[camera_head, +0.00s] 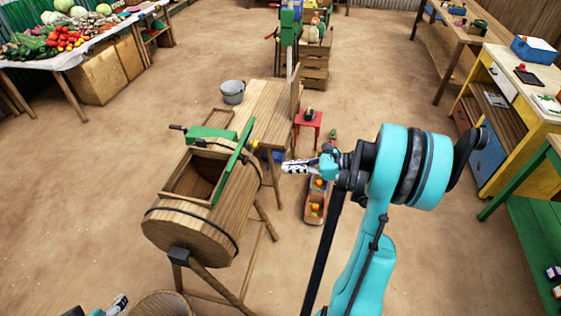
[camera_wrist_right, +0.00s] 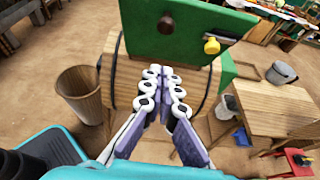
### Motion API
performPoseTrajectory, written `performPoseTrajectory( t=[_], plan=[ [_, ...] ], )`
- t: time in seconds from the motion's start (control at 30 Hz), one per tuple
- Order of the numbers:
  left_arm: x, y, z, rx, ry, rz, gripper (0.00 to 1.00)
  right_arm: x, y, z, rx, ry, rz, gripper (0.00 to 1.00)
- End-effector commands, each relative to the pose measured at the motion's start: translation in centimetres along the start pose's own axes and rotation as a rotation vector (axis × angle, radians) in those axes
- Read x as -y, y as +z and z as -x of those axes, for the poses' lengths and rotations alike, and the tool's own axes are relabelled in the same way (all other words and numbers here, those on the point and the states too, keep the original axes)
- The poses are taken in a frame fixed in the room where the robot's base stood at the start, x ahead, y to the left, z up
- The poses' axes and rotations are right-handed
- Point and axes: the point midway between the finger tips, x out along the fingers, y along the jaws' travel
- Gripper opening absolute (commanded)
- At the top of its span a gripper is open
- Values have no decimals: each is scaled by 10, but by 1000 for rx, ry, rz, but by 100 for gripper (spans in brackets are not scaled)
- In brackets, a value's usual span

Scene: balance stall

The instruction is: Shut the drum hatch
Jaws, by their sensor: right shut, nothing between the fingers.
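The wooden drum (camera_head: 190,235) lies on its side on a wooden stand, with a dark square opening in its top. Its green hatch (camera_head: 233,162) stands raised on the opening's right edge, so the drum is open. In the right wrist view the hatch (camera_wrist_right: 185,35) is a green panel with a brown knob and a yellow knob. My right gripper (camera_head: 298,166) is shut and empty, to the right of the hatch. Its fingertips (camera_wrist_right: 163,80) show in front of the drum side below the hatch; contact is unclear. My left gripper (camera_head: 118,303) is barely visible at the bottom left edge.
A wooden table (camera_head: 262,100) with a grey bucket (camera_head: 232,92) stands behind the drum. A red stool (camera_head: 308,127) and a tray with orange items (camera_head: 315,208) are to the right. A barrel (camera_head: 162,305) stands in front.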

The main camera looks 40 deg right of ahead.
Motion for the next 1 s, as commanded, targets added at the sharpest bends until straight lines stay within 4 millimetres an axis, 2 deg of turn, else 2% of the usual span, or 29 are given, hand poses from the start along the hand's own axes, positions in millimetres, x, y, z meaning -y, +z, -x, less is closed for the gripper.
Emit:
performPoseTrajectory(
  t=[0.1,0.33,0.4,0.63,1.0],
  plan=[
    [0,2,-3,0,0,0,66,-1,-1,-27,-1,5,2,0],
    [0,5,-7,0,0,0,66,-1,-1,-76,-2,5,3,0],
    [0,4,-6,0,0,0,66,-1,8,-84,-1,4,3,0],
    [0,3,-4,0,0,0,66,0,26,-101,-2,1,2,0],
    [0,3,-4,0,0,0,66,0,28,-104,-2,0,2,0]
  ],
)
